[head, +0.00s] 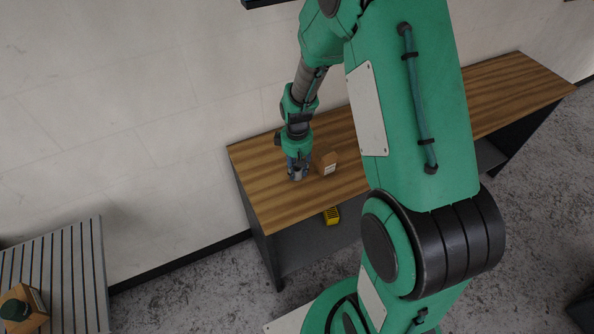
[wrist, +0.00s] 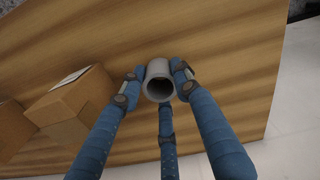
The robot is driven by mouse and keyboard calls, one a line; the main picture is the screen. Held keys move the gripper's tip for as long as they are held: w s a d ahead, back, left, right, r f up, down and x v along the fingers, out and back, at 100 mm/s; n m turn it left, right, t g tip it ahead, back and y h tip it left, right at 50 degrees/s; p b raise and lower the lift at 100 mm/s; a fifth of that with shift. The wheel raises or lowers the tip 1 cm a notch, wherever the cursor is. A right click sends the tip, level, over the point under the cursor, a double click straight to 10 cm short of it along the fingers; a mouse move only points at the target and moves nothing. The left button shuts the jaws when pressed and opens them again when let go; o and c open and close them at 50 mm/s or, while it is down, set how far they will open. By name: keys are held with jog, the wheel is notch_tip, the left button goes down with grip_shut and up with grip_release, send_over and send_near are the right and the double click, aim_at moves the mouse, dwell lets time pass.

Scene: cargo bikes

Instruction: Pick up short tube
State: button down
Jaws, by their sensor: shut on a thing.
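The short tube (wrist: 159,68) is a grey hollow cylinder, seen in the wrist view between the blue fingers with its open end facing the camera. My gripper (wrist: 158,85) is shut on it, with fingers on the left, right and near sides. In the head view my gripper (head: 297,172) points down at the wooden bench top, and the grey tube (head: 296,177) shows small at its fingertips. I cannot tell whether the tube touches the wood.
A cardboard box (head: 328,164) stands on the bench just right of my gripper; the wrist view shows two boxes (wrist: 75,105) at left. The wooden bench (head: 268,205) has bare room around. A slatted table (head: 75,270) stands lower left.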

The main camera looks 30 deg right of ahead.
jog(key=shift+w+r, duration=0.1)
jog(key=shift+r, duration=0.45)
jog(key=shift+s+r, duration=0.2)
jog(key=shift+r, duration=0.85)
jog(key=s+a+r+p, duration=0.1)
jog(key=s+a, duration=0.1)
jog(key=s, duration=1.3)
jog(key=shift+s+a, duration=0.2)
jog(key=shift+s, duration=0.1)
